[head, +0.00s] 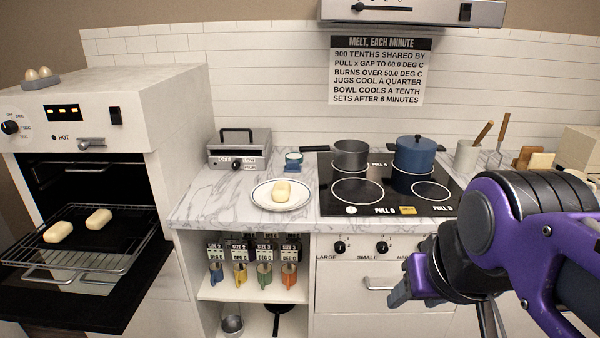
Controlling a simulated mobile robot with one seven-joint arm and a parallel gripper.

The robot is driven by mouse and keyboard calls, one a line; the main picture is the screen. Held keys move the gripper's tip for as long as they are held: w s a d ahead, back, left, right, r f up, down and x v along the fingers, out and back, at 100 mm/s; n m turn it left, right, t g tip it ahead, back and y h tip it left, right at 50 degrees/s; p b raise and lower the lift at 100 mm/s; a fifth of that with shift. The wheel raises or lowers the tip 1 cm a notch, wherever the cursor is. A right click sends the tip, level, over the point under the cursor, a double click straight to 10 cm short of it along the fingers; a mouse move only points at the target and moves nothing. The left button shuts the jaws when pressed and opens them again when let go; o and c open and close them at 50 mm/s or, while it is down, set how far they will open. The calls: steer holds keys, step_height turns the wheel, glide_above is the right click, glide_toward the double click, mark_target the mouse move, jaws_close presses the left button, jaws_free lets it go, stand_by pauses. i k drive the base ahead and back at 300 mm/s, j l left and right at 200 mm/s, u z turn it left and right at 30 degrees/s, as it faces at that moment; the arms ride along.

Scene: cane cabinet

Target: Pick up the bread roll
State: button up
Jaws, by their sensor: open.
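A pale yellow bread roll (282,191) lies on a white plate (261,201) on the marble counter, left of the cooktop. Two similar pale rolls, a left one (58,232) and a right one (99,219), lie on a dark tray on the pulled-out oven rack (120,238). My gripper (399,292) is at the lower right, in front of the drawer fronts. It points left and is well apart from the plate and the oven. Its jaws are open, and no object shows between them.
The oven door (80,300) hangs open at the left. A grey pot (351,156) and a blue lidded pot (414,155) stand on the cooktop (335,205). A grey press (239,149) stands behind the plate. Colored jugs (264,275) sit on the shelf below.

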mark_target(281, 189)
steer(key=i+l, duration=0.6)
steer(key=i+l+u, duration=0.15)
steer(key=u, duration=0.2)
steer(key=i+l+u, duration=0.15)
steer(key=l+u, duration=0.2)
